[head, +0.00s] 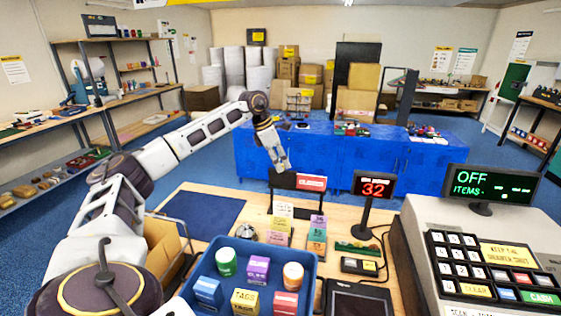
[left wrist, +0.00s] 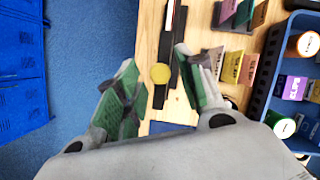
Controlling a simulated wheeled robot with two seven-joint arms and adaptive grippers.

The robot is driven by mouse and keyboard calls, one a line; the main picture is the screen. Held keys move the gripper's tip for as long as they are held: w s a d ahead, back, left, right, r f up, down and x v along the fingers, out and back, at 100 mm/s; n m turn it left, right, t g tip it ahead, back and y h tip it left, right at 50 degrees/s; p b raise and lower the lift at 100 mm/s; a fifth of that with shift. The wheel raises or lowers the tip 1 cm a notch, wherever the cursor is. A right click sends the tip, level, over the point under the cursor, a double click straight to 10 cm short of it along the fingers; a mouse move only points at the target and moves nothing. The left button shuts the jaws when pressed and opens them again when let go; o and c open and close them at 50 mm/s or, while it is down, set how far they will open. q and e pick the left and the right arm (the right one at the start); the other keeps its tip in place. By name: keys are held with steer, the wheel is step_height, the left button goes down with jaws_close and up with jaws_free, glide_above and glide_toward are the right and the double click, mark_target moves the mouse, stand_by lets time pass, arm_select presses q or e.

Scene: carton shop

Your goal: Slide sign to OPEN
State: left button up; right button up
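The sign is a dark panel (head: 282,180) standing on the wooden counter, with a red plate with white lettering (head: 312,183) at its right part. The lettering is too small to read. My left gripper (head: 282,170) is just above and behind the sign's left part. In the left wrist view its two green-padded fingers (left wrist: 156,88) are spread, with nothing held between them. My right gripper is out of view.
A blue crate (head: 250,252) of small goods stands in front on the counter. A red number display (head: 373,186) is right of the sign; a cash register (head: 490,260) fills the right. Small blocks and a silver bell (head: 246,231) sit near the sign. A blue mat (head: 203,217) lies left.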

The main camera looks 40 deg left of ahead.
arm_select(q)
jaws_close()
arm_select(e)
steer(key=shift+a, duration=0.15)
arm_select(q)
steer(key=shift+d, duration=0.1)
steer(key=w+d+p, duration=0.1)
steer(key=d, duration=0.1)
steer(key=w+d+p, duration=0.1)
steer(key=w+d, duration=0.1)
steer(key=d, duration=0.1)
steer(key=w+d+p, duration=0.1)
steer(key=d, duration=0.2)
steer(key=shift+w+d+r, duration=0.1)
steer(key=shift+w+d, duration=0.05)
steer(key=shift+w, duration=0.2)
steer(key=shift+w+d+p, duration=0.25)
steer(key=shift+d+p, duration=0.05)
steer(key=shift+d, duration=0.15)
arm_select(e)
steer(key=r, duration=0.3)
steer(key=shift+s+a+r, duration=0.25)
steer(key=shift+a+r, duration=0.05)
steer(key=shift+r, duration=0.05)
arm_select(q)
steer(key=shift+o, duration=1.1)
jaws_free()
steer(key=shift+w+d, duration=0.1)
steer(key=shift+d, duration=0.05)
